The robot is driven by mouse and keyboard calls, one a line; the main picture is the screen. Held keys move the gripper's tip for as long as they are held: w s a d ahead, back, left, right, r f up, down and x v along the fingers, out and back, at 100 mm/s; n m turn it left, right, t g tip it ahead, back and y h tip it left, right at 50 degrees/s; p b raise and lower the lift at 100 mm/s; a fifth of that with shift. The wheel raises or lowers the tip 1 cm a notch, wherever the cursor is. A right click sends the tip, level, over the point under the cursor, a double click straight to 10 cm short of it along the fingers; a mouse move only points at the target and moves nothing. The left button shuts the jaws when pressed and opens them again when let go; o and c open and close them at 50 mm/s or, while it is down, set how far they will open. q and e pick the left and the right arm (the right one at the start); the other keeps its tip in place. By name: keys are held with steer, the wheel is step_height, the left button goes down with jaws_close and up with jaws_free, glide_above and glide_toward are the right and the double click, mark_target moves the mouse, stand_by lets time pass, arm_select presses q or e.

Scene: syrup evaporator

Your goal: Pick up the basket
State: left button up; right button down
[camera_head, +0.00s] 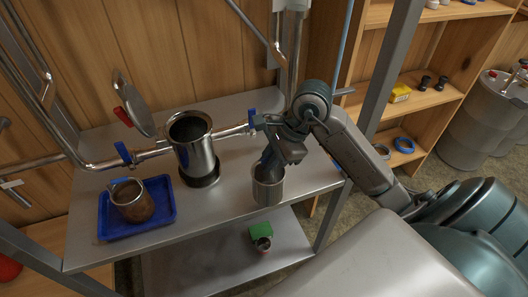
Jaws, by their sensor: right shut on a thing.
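A small grey metal cylinder, which looks like the basket (268,191), is at the right part of the steel table. My right gripper (270,166) points down into its open top and is shut on it at the rim. The fingertips are partly hidden, and I cannot tell whether the basket touches the table. A larger open metal canister (197,157) stands to its left, its dark mouth facing up. My left gripper is not in view.
The steel table (230,225) holds a blue tray (161,223) with a brownish metal jug (132,204). A round lid (134,104) stands open behind, near pipes with blue handles (123,153). A post (393,70) and shelves (425,95) are at right.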

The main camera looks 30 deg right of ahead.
mark_target(273, 179)
steer(key=s, duration=0.1)
steer(key=s+a+b, duration=0.1)
steer(key=s, duration=0.1)
steer(key=s+a+b, duration=0.1)
steer(key=s, duration=0.1)
steer(key=shift+s+a, duration=0.15)
steer(key=shift+a, duration=0.05)
steer(key=shift+s+a+r+p, duration=0.25)
steer(key=shift+s+p, duration=0.25)
steer(key=shift+p, duration=1.1)
steer(key=shift+s+a+r+p, duration=0.2)
steer(key=shift+s+p, duration=0.3)
steer(key=shift+p, duration=1.1)
steer(key=shift+f, duration=0.1)
